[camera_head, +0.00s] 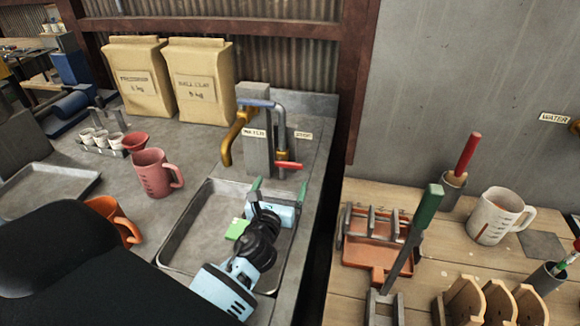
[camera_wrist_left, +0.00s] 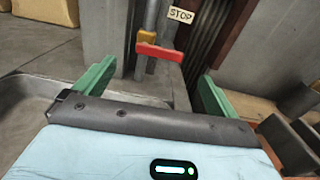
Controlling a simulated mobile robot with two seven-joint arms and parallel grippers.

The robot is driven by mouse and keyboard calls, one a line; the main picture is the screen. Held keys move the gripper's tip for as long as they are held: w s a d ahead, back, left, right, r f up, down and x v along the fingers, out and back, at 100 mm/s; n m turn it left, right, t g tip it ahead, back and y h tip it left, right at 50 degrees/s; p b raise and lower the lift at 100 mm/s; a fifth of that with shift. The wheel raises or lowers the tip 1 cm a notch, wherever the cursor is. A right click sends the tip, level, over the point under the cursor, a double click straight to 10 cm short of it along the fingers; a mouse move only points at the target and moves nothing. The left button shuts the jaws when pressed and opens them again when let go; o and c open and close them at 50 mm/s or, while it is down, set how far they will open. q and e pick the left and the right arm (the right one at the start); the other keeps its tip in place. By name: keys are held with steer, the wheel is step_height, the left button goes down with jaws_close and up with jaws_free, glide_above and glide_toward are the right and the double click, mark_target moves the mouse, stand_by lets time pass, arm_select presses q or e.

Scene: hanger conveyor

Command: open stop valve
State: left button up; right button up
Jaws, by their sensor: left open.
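The stop valve's red handle (camera_head: 289,165) sits low on a blue-grey pipe at the right side of a grey post, below a STOP label (camera_head: 303,135). In the left wrist view the red handle (camera_wrist_left: 160,52) lies crosswise on the pipe beneath the STOP label (camera_wrist_left: 181,14). My left gripper (camera_head: 279,189) is open and empty, its green fingers pointing toward the valve. In the wrist view the handle shows beyond and between the fingers (camera_wrist_left: 152,86), apart from both. My right gripper is not in view.
The grey post (camera_head: 257,150) carries a yellow spout (camera_head: 236,135) with another label. A metal tray (camera_head: 190,235) lies under my left gripper. A pink jug (camera_head: 155,173), an orange mug (camera_head: 112,218) and two sacks (camera_head: 200,80) stand left. A green-handled lever (camera_head: 428,205) rises right.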

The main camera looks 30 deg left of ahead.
mark_target(288, 166)
arm_select(q)
steer(key=b+x, duration=0.1)
steer(key=x, duration=0.5)
steer(key=shift+f, duration=0.15)
steer(key=shift+b+x, duration=0.4)
steer(key=shift+x, duration=0.5)
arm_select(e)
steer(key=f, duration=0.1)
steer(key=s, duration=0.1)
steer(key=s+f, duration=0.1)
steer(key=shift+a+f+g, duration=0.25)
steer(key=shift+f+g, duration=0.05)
arm_select(q)
steer(key=shift+r, duration=0.2)
steer(key=shift+c, duration=0.5)
steer(key=c, duration=1.3)
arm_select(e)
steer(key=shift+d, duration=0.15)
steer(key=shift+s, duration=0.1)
